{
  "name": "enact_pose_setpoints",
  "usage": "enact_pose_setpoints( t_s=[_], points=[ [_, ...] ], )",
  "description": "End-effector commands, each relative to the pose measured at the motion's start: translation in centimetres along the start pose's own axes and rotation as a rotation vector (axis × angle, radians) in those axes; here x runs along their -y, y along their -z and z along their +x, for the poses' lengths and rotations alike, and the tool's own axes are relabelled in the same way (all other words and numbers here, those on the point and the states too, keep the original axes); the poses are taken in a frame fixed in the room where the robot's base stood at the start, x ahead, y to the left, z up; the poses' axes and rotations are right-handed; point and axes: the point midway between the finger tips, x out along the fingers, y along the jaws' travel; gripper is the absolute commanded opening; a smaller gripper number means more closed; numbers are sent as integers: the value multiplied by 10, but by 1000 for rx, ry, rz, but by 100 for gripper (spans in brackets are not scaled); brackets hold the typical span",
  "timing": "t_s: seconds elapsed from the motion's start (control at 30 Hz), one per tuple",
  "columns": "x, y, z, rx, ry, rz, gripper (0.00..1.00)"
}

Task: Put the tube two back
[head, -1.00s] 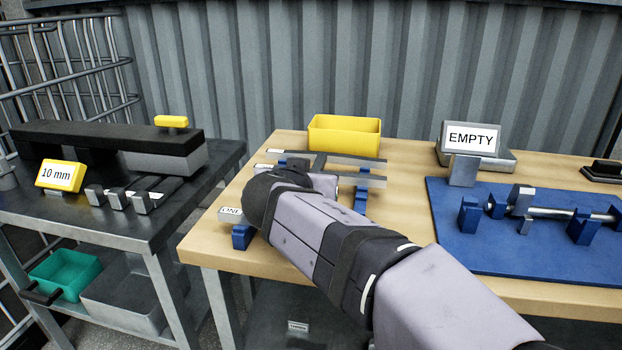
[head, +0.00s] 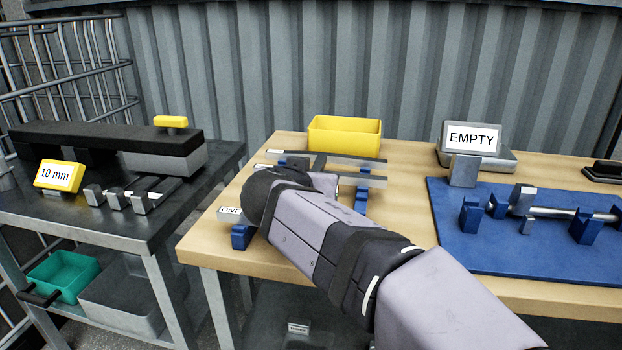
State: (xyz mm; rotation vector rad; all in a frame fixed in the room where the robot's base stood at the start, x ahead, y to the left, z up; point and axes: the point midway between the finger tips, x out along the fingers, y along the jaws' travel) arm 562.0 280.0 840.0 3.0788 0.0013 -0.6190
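Two long grey tubes or bars, a rear one (head: 355,158) and a nearer one (head: 368,181), lie about level over blue supports (head: 361,199) on the wooden table. A white label reading "ONE" (head: 230,211) stands at the rack's front left. A farther label is too small to read, so I cannot tell which bar is tube two. My gripper is mostly hidden behind my wrist; only a dark part (head: 318,163) shows at the bars. I cannot see its fingers or whether it holds anything.
A yellow bin (head: 344,137) stands behind the rack. At right, a blue mat (head: 465,258) carries a silver tube (head: 562,212) in blue holders, with an "EMPTY" sign (head: 472,138) behind. At left is a dark bench (head: 160,211) with a "10 mm" sign (head: 60,176).

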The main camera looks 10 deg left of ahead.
Motion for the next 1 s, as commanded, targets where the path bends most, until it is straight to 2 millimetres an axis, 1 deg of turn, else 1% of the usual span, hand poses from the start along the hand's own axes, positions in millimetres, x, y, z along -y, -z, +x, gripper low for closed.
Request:
enact_pose_setpoints(
  t_s=[0.27, 0.5, 1.0],
  points=[
    [0, 1, 0, -3, 1, 1, 0],
    [0, -6, 2, -3, 1, 2, 0],
    [0, -1, 0, 1, -1, 0, 0]
  ],
)
